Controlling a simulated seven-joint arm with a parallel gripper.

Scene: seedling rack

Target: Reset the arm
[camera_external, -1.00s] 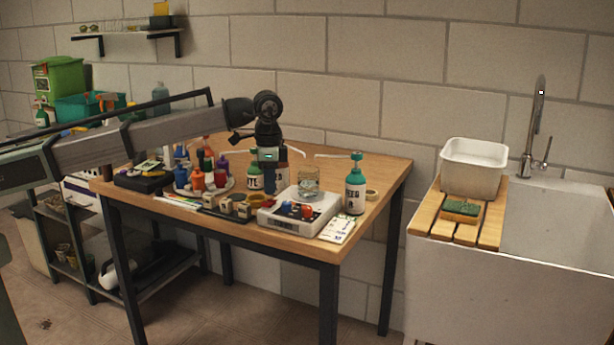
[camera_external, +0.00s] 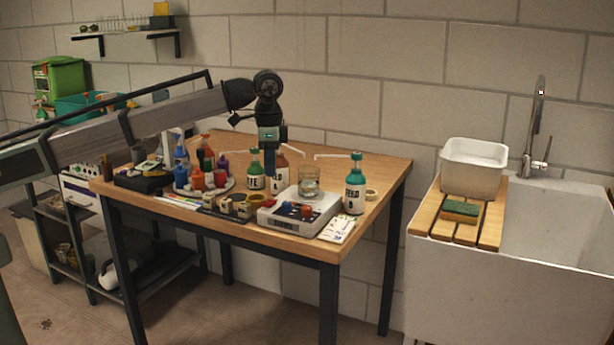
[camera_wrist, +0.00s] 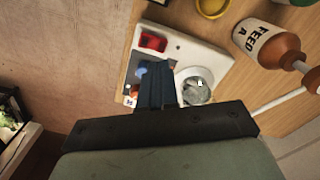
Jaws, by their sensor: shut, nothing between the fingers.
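My gripper (camera_external: 269,178) is shut and empty. In the external view it points down above the crowded wooden table (camera_external: 384,165), over the back of a white device with a glass beaker (camera_external: 309,181) on it. In the wrist view my closed fingers (camera_wrist: 155,90) hang in front of the white device (camera_wrist: 200,55), beside the glass beaker, which also shows there (camera_wrist: 196,86). I cannot tell the exact height of the fingertips above the things below.
Pump bottles (camera_external: 355,186) stand right of and behind the device. Several small coloured bottles (camera_external: 196,179) stand to the left. A white tub (camera_external: 473,168) and a sponge (camera_external: 461,210) are on slats by the sink. A brown-capped bottle (camera_wrist: 265,42) is near in the wrist view.

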